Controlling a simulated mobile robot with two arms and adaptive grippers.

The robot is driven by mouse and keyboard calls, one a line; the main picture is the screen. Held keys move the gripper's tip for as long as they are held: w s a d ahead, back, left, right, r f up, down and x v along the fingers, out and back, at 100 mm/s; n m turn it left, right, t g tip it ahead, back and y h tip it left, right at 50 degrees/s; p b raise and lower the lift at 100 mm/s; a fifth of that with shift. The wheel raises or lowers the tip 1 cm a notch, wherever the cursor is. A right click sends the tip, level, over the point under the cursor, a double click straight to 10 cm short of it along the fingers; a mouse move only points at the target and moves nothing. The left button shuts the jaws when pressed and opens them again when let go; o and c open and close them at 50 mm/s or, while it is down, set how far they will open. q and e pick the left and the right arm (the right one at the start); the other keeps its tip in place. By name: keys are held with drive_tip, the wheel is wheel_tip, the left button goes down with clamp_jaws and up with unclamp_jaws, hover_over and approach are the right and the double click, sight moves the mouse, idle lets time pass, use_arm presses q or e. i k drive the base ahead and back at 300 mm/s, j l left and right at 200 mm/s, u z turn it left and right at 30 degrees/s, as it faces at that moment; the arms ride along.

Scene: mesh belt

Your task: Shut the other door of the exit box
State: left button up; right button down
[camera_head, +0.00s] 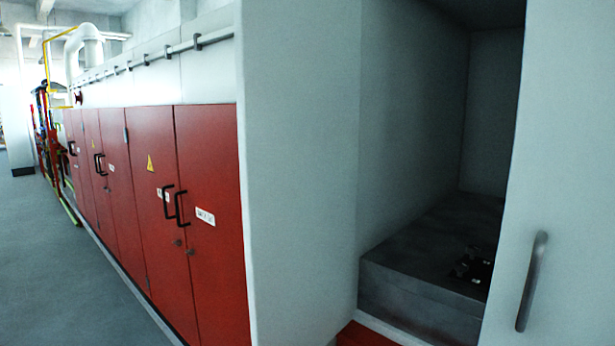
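The exit box appears as a pale grey-white cabinet with a dark open compartment (415,130) at the right of the head view. A white door (560,130) with a vertical grey bar handle (531,281) fills the right edge and covers the right part of the opening. The left part of the opening is uncovered. A pale panel (300,170) stands left of the opening; I cannot tell whether it is a door or the box's side wall. Neither of my grippers is in view.
Inside the compartment is a grey block (410,285) with small dark metal pieces (472,265) on it. Red cabinets (215,150) with black handles run back along the left. The grey floor (75,290) at left is clear.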

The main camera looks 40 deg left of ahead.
sight(298, 63)
drive_tip(key=i+j+z, duration=0.1)
drive_tip(key=j+z, duration=0.2)
drive_tip(key=j, duration=1.25)
drive_tip(key=k+j+z, duration=0.1)
drive_tip(key=j+z, duration=0.25)
drive_tip(key=j, duration=1.2)
